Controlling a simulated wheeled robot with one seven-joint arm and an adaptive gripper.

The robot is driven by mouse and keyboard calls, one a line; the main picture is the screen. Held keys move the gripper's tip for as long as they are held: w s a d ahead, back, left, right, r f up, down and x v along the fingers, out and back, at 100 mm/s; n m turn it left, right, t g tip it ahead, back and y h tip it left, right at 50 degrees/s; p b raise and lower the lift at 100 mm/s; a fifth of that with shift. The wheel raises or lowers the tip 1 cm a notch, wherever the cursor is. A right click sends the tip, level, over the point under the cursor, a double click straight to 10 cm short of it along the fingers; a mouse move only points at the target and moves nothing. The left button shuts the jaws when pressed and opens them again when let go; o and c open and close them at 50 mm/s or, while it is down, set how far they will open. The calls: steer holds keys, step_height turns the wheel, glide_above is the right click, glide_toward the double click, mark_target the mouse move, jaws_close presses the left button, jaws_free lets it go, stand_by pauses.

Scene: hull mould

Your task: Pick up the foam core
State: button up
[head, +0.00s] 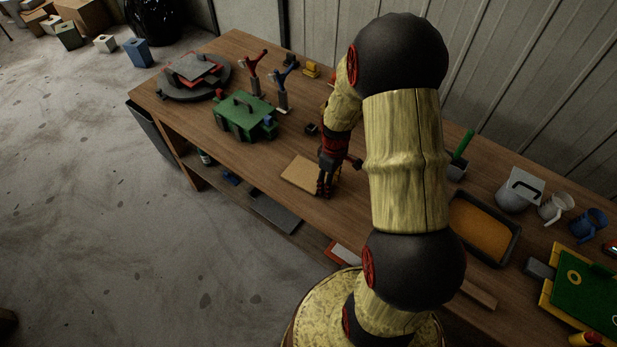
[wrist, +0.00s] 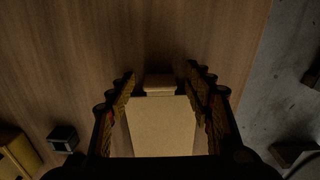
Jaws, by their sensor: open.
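A small pale tan block (wrist: 160,85), which looks like the foam core, lies between my fingertips in the wrist view. A gap shows on each side of it. My gripper (wrist: 160,73) is open, with one finger to either side of the block. A flat tan board (wrist: 160,128) lies against or close to the block; I cannot tell if they touch. In the head view my gripper (head: 325,190) points down at the right edge of the board (head: 302,174). The small block is hidden there behind the fingers.
A green fixture (head: 243,116) and a small dark cube (head: 311,128) stand on the bench (head: 195,123) farther left and back. A tray with orange fill (head: 482,228) stands at the right. The bench front is bare around the board.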

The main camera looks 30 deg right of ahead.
steer(key=c, duration=0.4)
steer(key=c, duration=0.8)
